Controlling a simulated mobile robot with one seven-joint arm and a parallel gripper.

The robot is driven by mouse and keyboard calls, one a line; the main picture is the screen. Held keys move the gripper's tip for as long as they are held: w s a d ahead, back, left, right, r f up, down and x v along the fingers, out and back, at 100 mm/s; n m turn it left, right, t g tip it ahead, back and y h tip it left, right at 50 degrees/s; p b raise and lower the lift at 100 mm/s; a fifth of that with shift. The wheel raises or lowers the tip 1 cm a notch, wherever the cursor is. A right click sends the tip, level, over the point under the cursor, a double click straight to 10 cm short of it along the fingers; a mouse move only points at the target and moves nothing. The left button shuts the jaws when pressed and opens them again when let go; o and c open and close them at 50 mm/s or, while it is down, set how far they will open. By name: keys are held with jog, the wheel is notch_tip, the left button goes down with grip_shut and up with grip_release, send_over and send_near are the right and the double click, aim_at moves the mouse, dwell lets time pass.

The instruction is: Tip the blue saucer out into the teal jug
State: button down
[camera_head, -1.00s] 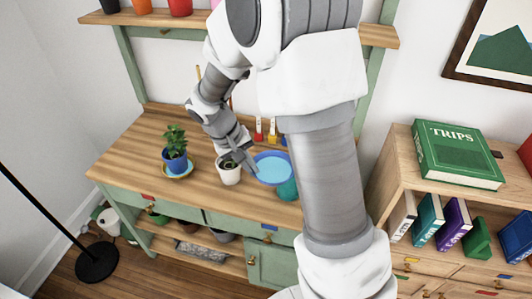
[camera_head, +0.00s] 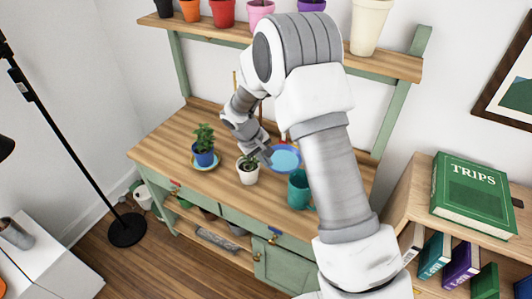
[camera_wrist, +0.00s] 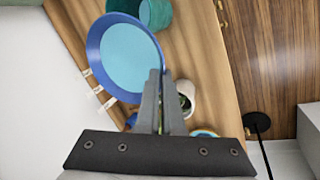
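The blue saucer (camera_head: 286,158), with a darker blue rim and light blue inside, is above or on the bench right of the small white plant pot. It fills much of the upper left of the wrist view (camera_wrist: 125,58). My gripper (camera_wrist: 163,75) has its fingers close together on the saucer's rim; in the head view the gripper (camera_head: 266,157) is at its left edge. I cannot tell whether the saucer touches the bench. The teal jug (camera_head: 298,190) stands upright in front of the saucer, partly behind my arm; it also shows at the top of the wrist view (camera_wrist: 155,13).
A white pot (camera_head: 248,174) with a small plant stands close to my gripper. A blue pot plant (camera_head: 203,156) sits on a saucer farther left. Coloured pots line the upper shelf (camera_head: 380,66). The bench's left front (camera_head: 160,145) is clear.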

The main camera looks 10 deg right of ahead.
jog(key=y, duration=0.1)
jog(key=t+y, duration=0.1)
jog(key=shift+d+f+t+y, duration=0.2)
jog(key=shift+f+t+y, duration=0.05)
jog(key=shift+t+y, duration=0.05)
jog(key=shift+a, duration=0.1)
dwell(0.4)
jog(key=shift+s+d+r+m+t+y+b, duration=0.15)
jog(key=shift+d+r+t+y+b, duration=0.05)
jog(key=shift+r+t+y+b, duration=0.25)
jog(key=shift+s+d+r+m+t+y+b, duration=0.15)
jog(key=shift+d+r+t+y+b, duration=0.15)
jog(key=shift+y, duration=0.25)
dwell(2.7)
jog(key=shift+s+d+r+t+y+p, duration=0.35)
jog(key=shift+d+r+t+y+p, duration=0.25)
jog(key=shift+y, duration=0.3)
dwell(2.4)
